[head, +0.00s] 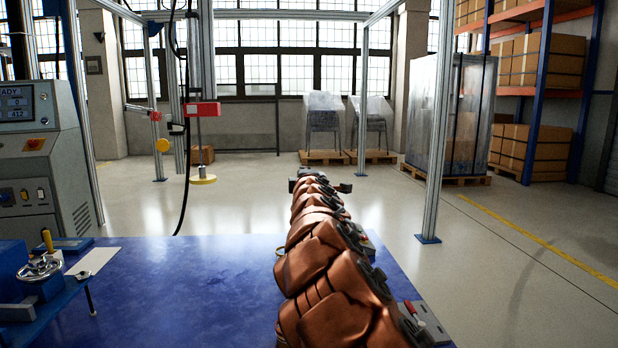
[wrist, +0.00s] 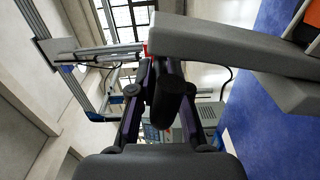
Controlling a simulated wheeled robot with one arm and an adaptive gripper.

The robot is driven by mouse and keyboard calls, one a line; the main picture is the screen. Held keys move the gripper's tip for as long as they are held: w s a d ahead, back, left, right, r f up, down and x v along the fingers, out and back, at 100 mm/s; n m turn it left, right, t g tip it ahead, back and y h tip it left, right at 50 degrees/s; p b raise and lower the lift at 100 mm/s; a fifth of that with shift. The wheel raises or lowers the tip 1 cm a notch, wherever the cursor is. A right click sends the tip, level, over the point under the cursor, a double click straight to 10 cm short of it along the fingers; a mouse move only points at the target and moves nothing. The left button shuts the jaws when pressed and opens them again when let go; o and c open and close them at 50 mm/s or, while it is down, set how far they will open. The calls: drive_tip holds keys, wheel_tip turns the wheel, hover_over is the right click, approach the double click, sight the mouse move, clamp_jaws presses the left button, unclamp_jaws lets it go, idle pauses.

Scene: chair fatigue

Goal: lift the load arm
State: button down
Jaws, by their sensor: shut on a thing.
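In the head view, a red block (head: 203,108) hangs at the metal frame, with a thin rod below it ending in a yellow disc (head: 203,180). I cannot tell for certain whether this is part of the load arm. My arm reaches forward over the blue table and hides most of its own end there. In the wrist view, my gripper (wrist: 160,78) has its two fingers closed around a dark rounded piece (wrist: 171,101). I cannot make out what that piece belongs to. A grey angled part (wrist: 225,48) crosses the upper right, close to the fingers.
The blue table (head: 180,290) fills the foreground, with a blue fixture (head: 40,285) at its left. A grey machine with a display (head: 40,150) stands at left. A frame post (head: 437,130) rises right of my arm. Wrapped chairs (head: 322,120) stand far back. Floor beyond is open.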

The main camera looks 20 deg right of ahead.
drive_tip(key=c, duration=1.1)
unclamp_jaws()
drive_tip(key=shift+c, duration=0.2)
drive_tip(key=shift+s, duration=0.1)
drive_tip(key=shift+s+a, duration=0.15)
drive_tip(key=shift+s, duration=0.35)
drive_tip(key=s+a, duration=0.1)
drive_tip(key=s, duration=0.9)
drive_tip(key=shift+s+a, duration=0.3)
drive_tip(key=shift+a, duration=0.05)
